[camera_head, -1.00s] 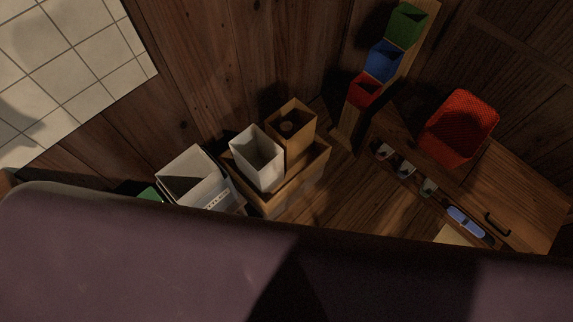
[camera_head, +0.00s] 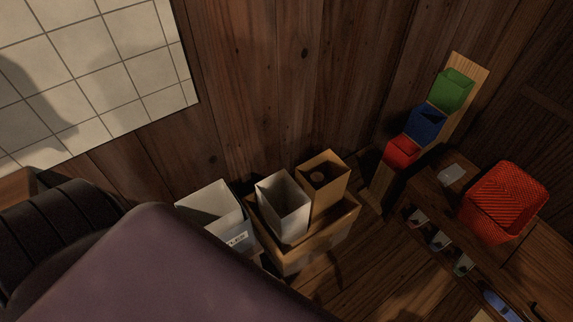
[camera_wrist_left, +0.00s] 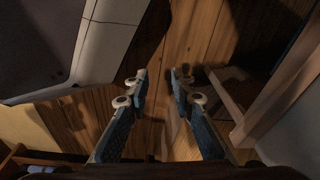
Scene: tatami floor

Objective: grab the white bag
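The white bag (camera_head: 283,206) is tall and open-topped. In the head view it stands upright on a cardboard-brown box (camera_head: 312,245), left of a brown bag (camera_head: 324,184). Neither gripper shows in the head view, so nothing of mine is seen touching the bag. In the left wrist view my left gripper (camera_wrist_left: 158,78) has its two fingers apart over wooden floor, with nothing between them. The white bag cannot be made out there for sure. My right gripper is in neither view.
A white box with a label (camera_head: 237,240) stands left of the bag. Green (camera_head: 452,90), blue (camera_head: 427,122) and red bins climb a wooden stand at right. A red basket (camera_head: 505,201) sits beyond. A large purple shape covers the lower left. The wrist view shows pale surfaces at both sides.

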